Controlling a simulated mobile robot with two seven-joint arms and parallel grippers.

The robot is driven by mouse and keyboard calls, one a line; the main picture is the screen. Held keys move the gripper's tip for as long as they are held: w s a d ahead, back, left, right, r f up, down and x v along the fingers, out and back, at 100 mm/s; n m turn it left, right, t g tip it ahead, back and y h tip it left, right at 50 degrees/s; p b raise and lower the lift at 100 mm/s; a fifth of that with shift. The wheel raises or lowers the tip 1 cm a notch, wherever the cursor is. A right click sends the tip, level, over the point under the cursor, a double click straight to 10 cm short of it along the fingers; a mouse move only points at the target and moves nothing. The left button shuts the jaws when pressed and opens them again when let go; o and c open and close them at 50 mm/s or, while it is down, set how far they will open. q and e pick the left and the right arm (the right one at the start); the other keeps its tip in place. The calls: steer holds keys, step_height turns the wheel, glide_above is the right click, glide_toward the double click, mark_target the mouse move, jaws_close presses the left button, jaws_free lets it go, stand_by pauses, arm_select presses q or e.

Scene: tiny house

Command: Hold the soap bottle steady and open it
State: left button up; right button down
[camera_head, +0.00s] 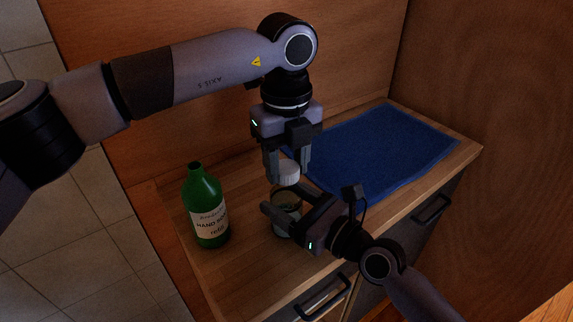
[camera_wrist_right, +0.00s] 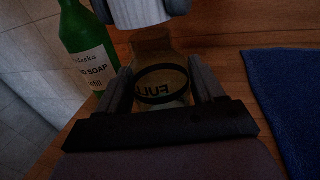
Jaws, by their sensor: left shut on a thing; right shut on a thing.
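The soap bottle (camera_head: 285,228) is a small see-through bottle on the wooden counter, marked "FULL" in the right wrist view (camera_wrist_right: 160,86). My right gripper (camera_head: 272,202) is shut around its body from the side; its fingers flank the bottle in the wrist view (camera_wrist_right: 163,84). A white cap (camera_head: 287,173) is above the bottle, between the fingers of my left gripper (camera_head: 287,176), which points down and is shut on it. The cap also shows at the top of the wrist view (camera_wrist_right: 140,12). The right gripper hides part of the bottle.
A green hand soap refill bottle (camera_head: 205,208) stands upright to the left, also in the wrist view (camera_wrist_right: 85,45). A blue mat (camera_head: 385,145) lies on the counter (camera_head: 235,275) to the right. Wooden walls stand behind and right. Dark-handled drawers are in front.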

mark_target(286, 167)
arm_select(q)
steer(key=shift+r, duration=2)
arm_select(e)
steer(key=shift+c, duration=0.2)
jaws_free()
steer(key=shift+d, duration=0.1)
